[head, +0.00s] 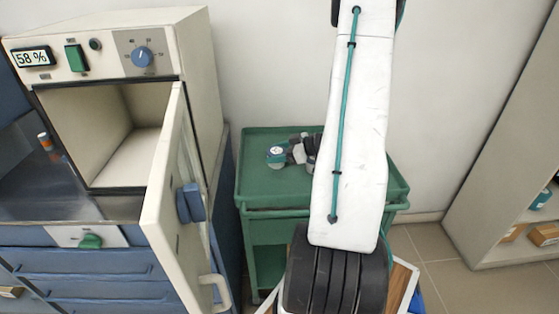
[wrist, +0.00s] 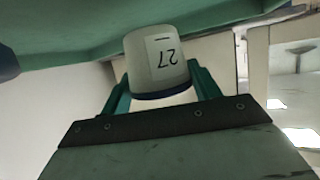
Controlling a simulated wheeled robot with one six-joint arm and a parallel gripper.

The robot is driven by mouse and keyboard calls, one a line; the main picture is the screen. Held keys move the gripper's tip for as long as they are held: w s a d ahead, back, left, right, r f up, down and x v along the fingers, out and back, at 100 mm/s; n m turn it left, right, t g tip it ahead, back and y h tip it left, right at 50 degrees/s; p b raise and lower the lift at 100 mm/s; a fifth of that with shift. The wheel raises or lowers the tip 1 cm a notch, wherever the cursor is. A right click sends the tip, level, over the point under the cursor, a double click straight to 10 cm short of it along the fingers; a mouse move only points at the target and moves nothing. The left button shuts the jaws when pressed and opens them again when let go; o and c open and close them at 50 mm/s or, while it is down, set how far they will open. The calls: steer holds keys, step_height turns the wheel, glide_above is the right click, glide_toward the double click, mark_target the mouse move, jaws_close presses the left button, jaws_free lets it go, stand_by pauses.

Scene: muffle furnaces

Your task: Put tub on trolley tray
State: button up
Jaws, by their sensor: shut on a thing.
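My gripper (wrist: 160,82) is shut on a tub (wrist: 157,58) in the wrist view. The tub is whitish, with a dark band and a label reading 27 that appears upside down. Green fingers flank it. The green trolley tray (head: 393,178) is in the middle of the head view, partly hidden behind my arm. A small round white and teal item (head: 277,156) shows over its left part, beside dark and white parts at my arm's edge. I cannot tell if it is the held tub. In the wrist view a green surface lies close behind the tub; contact is unclear.
A cream muffle furnace (head: 85,45) stands at the left with its door (head: 172,205) open towards the trolley. Its chamber looks empty. Shelves (head: 510,130) stand at the right. The tray's left front part looks clear.

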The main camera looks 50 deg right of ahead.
steer(key=shift+s+d+f, duration=0.1)
steer(key=shift+d+f, duration=0.1)
steer(key=shift+d, duration=0.4)
steer(key=shift+f, duration=1.6)
steer(key=shift+a, duration=0.1)
steer(key=o, duration=1.1)
steer(key=shift+f, duration=0.15)
steer(key=shift+c, duration=0.2)
steer(key=v, duration=1.2)
steer(key=shift+r, duration=0.25)
